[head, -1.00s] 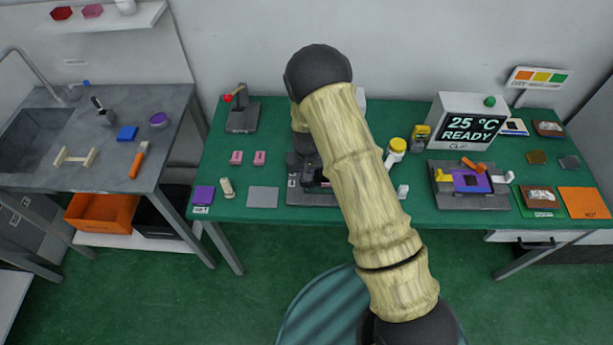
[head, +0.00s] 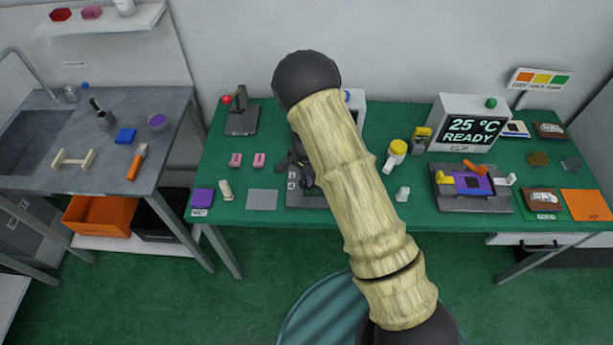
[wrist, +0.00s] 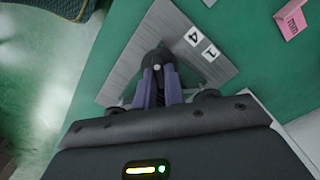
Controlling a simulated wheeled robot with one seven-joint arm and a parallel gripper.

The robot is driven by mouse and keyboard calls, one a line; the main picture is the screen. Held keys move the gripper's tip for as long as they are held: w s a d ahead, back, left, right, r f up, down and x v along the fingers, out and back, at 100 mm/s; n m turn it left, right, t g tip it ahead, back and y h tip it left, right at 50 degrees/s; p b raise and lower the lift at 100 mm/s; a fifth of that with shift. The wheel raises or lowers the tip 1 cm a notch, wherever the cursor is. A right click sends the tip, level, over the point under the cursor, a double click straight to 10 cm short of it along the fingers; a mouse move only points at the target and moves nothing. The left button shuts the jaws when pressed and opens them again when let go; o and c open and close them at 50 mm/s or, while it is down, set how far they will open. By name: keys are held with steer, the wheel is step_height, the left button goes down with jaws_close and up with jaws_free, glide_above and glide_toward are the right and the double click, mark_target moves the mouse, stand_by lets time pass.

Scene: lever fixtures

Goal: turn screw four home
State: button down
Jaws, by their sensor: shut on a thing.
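In the wrist view, my gripper (wrist: 158,72) points down over a grey metal plate (wrist: 128,68) with white labels reading 4 (wrist: 193,38) and 1 (wrist: 210,53). Its two purple-grey fingers are closed on a dark piece beside the label 4, which I take as screw four (wrist: 158,58). The fingers hide most of the screw, so its depth cannot be told. In the head view, the plate (head: 300,201) sits at the front middle of the green bench, and my arm covers its right part. My gripper (head: 299,172) is small and dark there.
Two pink blocks (head: 247,160) and a grey square (head: 262,199) lie left of the plate. A red-knobbed lever fixture (head: 240,114) stands behind. A yellow-capped bottle (head: 396,154) and a purple-topped fixture (head: 470,186) are to the right, with a display box (head: 468,125) behind.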

steer(key=m+p, duration=0.1)
steer(key=m, duration=0.5)
steer(key=shift+a+r, duration=0.1)
steer(key=shift+a, duration=0.05)
steer(key=m+p, duration=0.1)
steer(key=m, duration=0.4)
steer(key=shift+m+p, duration=0.35)
steer(key=shift+m, duration=0.05)
steer(key=m+p, duration=0.1)
steer(key=m, duration=0.2)
steer(key=shift+r+m, duration=0.1)
steer(key=shift+m, duration=0.2)
steer(key=shift+m+p, duration=0.6)
steer(key=shift+m, duration=1.3)
steer(key=shift+w, duration=0.1)
steer(key=c, duration=1.5)
jaws_free()
